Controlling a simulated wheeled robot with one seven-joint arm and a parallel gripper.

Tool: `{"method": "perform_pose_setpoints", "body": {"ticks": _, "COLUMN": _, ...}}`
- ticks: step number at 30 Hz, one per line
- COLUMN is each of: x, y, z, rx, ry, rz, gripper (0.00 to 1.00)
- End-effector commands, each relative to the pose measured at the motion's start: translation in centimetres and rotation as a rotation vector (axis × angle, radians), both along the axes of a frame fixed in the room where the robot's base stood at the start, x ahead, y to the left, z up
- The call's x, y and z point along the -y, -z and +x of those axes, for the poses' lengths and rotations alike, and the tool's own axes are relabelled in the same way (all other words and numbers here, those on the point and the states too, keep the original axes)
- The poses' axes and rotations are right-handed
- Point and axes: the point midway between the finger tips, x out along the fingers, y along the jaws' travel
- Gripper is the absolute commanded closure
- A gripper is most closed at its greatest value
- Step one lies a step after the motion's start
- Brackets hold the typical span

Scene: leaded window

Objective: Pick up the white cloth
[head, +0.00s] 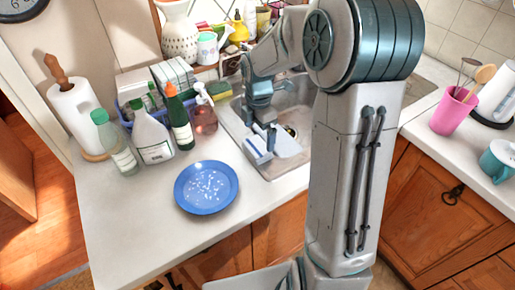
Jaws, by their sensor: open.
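The white cloth (286,146), which seems to have a blue stripe, lies crumpled in the metal sink (292,172), near the basin's front left. My gripper (262,127) points down into the sink, right over the cloth. Its jaws are open, with nothing seen held between them. A fingertip overlaps the cloth in the picture; I cannot tell whether they touch. My gripper and arm hide part of the sink.
A blue plate (207,187) with white bits sits on the counter left of the sink. Several bottles, including a green one (179,122), and a paper towel roll (80,112) stand behind it. A pink cup (452,112) with utensils and a teal mug (498,160) are at right. The front left counter is clear.

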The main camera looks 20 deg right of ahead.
Motion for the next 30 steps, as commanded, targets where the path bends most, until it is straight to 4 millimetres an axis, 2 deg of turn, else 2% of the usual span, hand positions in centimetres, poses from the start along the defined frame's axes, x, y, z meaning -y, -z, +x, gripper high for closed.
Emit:
{"method": "perform_pose_setpoints", "body": {"ticks": 7, "x": -0.1, "y": 1.9, "z": -0.2, "rx": -0.002, "ry": 0.0, "rz": 0.0, "gripper": 0.0}}
{"method": "perform_pose_setpoints", "body": {"ticks": 15, "x": -0.5, "y": 5.7, "z": -0.4, "rx": -0.002, "ry": 0.0, "rz": 0.0, "gripper": 0.0}}
{"method": "perform_pose_setpoints", "body": {"ticks": 24, "x": -0.4, "y": 6.2, "z": -0.3, "rx": 0.001, "ry": 0.002, "rz": 0.0, "gripper": 0.0}}
{"method": "perform_pose_setpoints", "body": {"ticks": 25, "x": -0.4, "y": 6.2, "z": -0.3, "rx": 0.001, "ry": 0.002, "rz": -0.001, "gripper": 0.06}}
{"method": "perform_pose_setpoints", "body": {"ticks": 29, "x": -0.4, "y": 6.2, "z": -0.3, "rx": 0.001, "ry": 0.002, "rz": -0.001, "gripper": 0.42}}
{"method": "perform_pose_setpoints", "body": {"ticks": 30, "x": -0.4, "y": 6.2, "z": -0.3, "rx": 0.001, "ry": 0.002, "rz": 0.0, "gripper": 0.43}}
